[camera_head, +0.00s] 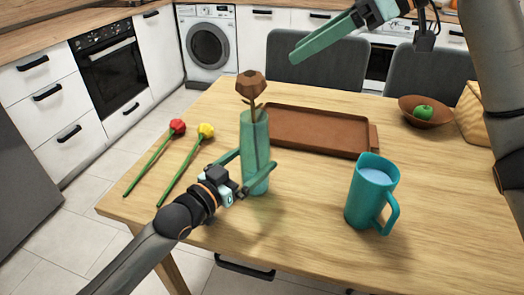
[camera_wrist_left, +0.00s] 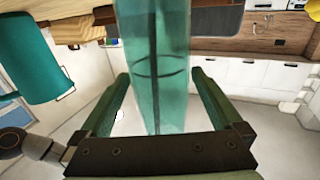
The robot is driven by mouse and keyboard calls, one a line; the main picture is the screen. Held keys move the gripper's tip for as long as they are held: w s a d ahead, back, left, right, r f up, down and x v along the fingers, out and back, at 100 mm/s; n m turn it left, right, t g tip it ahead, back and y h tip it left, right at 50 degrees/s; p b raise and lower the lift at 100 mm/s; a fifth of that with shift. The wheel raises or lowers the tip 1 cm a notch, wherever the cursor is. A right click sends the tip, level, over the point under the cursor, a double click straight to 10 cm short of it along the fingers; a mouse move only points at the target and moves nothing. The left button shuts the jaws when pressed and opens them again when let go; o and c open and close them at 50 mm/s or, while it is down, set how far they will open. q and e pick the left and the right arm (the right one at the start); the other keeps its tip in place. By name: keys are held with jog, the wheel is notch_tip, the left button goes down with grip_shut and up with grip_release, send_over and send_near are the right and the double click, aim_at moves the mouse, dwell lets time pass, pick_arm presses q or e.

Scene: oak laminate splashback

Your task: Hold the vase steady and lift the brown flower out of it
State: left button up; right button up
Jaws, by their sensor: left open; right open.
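The teal glass vase (camera_head: 255,160) stands upright on the table with the brown flower (camera_head: 251,86) in it, its bloom above the rim. The stem shows through the glass. My left gripper (camera_head: 250,173) is open, with its fingers on either side of the vase's lower part. In the left wrist view the vase (camera_wrist_left: 152,60) rises between the two open fingers (camera_wrist_left: 160,105), with gaps showing beside the glass. My right gripper (camera_head: 325,40) is open, raised above the far side of the table and up to the right of the flower, holding nothing.
A red flower (camera_head: 176,127) and a yellow flower (camera_head: 205,131) lie at the table's left. A brown tray (camera_head: 310,148) lies behind the vase. A teal mug (camera_head: 366,200) stands to the right. A bowl (camera_head: 412,106) with a green apple (camera_head: 424,112) is at the far right.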

aim_at(264, 150)
pick_arm(q)
jog(key=shift+x, duration=2.35)
jog(key=shift+c, duration=0.4)
